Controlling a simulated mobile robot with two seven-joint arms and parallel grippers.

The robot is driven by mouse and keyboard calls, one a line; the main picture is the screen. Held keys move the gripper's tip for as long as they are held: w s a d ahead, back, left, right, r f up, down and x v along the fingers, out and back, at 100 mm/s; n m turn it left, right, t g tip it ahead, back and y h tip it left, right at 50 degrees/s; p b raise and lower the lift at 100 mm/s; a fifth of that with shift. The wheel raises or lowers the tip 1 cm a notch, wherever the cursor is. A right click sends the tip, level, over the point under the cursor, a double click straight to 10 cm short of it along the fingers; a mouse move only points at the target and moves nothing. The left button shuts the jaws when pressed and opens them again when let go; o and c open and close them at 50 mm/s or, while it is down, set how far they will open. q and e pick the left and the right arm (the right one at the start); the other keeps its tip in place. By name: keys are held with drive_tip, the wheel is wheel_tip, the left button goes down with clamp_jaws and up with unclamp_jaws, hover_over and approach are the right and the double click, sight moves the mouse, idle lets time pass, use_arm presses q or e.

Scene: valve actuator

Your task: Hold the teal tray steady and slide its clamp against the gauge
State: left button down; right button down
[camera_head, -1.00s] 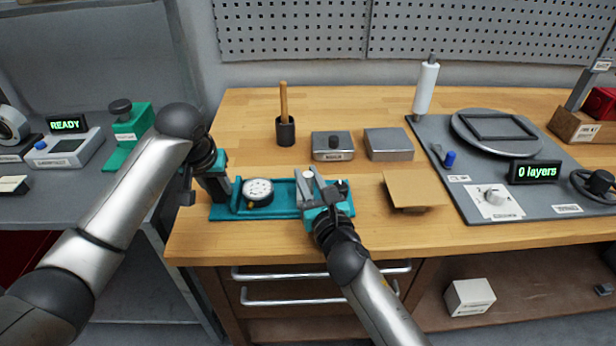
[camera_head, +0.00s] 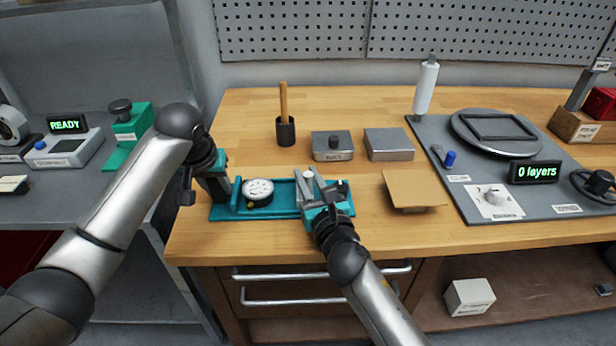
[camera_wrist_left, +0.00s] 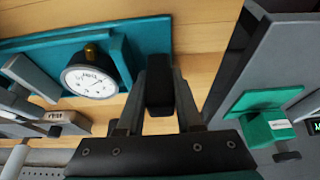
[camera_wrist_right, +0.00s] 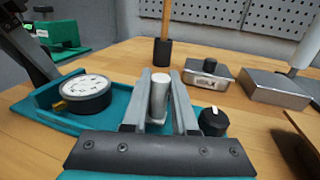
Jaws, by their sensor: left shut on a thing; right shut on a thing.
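The teal tray (camera_head: 284,202) lies on the wooden bench, with the round white-faced gauge (camera_head: 258,191) in its left part. My left gripper (camera_head: 188,194) is at the tray's left end; in the left wrist view it is shut on a dark upright block (camera_wrist_left: 159,86), the tray's handle. My right gripper (camera_head: 309,178) is over the tray's right part, shut on the light cylindrical post of the clamp (camera_wrist_right: 159,92). A gap of bare tray shows between the clamp and the gauge. The clamp's base is mostly hidden by the gripper. A black knob (camera_wrist_right: 213,121) stands right of the clamp.
Behind the tray stand a dark cup with a wooden handle (camera_head: 285,130), a labelled metal block with a knob (camera_head: 333,147) and a plain metal block (camera_head: 389,144). A cardboard piece (camera_head: 413,189) lies right of the tray. Bare bench separates these from the tray.

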use_arm(q)
drive_tip(key=shift+s+d+f, duration=0.1)
drive_tip(key=shift+s+f, duration=0.1)
drive_tip(key=shift+f, duration=0.15)
use_arm(e)
drive_tip(key=shift+a, duration=2.9)
drive_tip(key=c, duration=0.7)
unclamp_jaws()
drive_tip(key=shift+s+d, duration=0.1)
drive_tip(key=v, duration=1.2)
